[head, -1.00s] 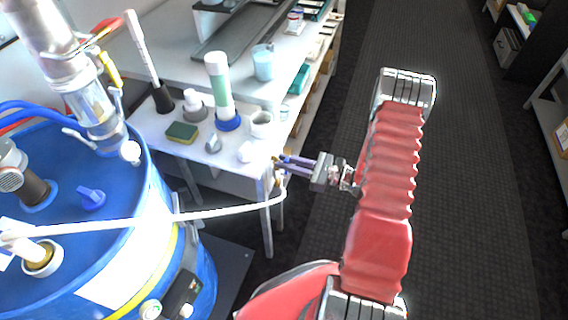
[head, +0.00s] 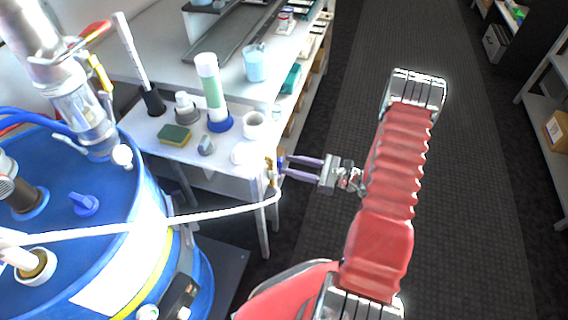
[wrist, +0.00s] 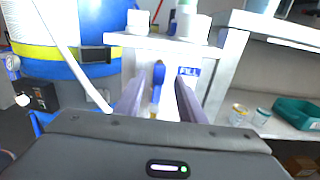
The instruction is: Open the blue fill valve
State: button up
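The blue fill valve shows in the wrist view as an upright blue handle (wrist: 158,74) on a brass body, left of a white "FILL" label (wrist: 189,71). In the head view the brass valve (head: 270,170) is at the bench's front edge, where the white hose ends. My gripper (head: 286,166) is open, with two purple fingers pointing left at the valve. In the wrist view its fingers (wrist: 160,80) stand on either side of the handle's line. I cannot tell whether the tips reach past the handle; no contact shows.
A blue drum (head: 120,255) with a yellow band stands left, with a white hose (head: 225,211) running from it to the valve. The bench holds a green-and-white bottle (head: 212,90), a sponge (head: 174,135) and cups. The dark floor (head: 330,110) beyond my arm is clear.

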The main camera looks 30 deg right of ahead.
jog(key=v, duration=0.9)
jog(key=shift+s+d+f, duration=0.1)
dwell(0.3)
